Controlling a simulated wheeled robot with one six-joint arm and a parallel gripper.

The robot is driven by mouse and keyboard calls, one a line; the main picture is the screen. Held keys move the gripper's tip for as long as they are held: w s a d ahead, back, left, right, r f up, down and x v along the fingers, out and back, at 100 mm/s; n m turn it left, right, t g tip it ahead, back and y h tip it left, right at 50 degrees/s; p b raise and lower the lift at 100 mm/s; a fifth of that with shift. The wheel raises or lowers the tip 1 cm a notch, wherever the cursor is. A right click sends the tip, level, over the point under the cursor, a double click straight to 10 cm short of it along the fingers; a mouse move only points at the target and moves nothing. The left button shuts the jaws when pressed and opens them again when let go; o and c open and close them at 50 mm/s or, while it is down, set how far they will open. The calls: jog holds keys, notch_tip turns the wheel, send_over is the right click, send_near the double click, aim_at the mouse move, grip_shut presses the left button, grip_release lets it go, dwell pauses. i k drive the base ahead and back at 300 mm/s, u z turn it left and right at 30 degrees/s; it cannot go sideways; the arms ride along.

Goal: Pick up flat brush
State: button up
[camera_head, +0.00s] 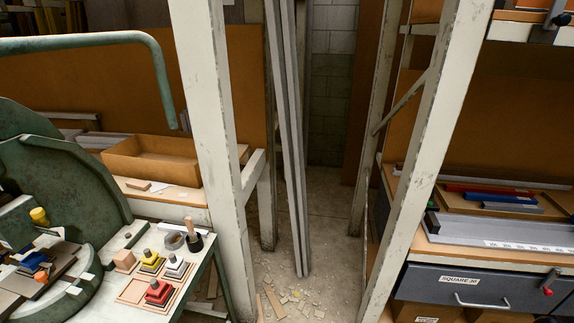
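A small upright piece with a light wooden handle and a dark lower end (194,236) stands near the right back corner of the pale worktable (115,243) at the lower left. It looks like the flat brush, though it is too small to be certain. A round grey tin or ring (174,241) is just left of it and close to it. My gripper is not in view.
The green fly press (62,185) fills the left side, its bent bar above. Yellow, white and red-based pieces (157,291) stand in front of the brush. White rack posts (212,130) rise just behind. Bare floor with scattered chips lies centre; a drawer bench (480,285) is at right.

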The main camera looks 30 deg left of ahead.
aim_at(193, 235)
jog(key=u, duration=0.65)
jog(key=i, duration=1.15)
jog(key=u, duration=2)
jog(key=i, duration=0.8)
jog(key=u, duration=0.5)
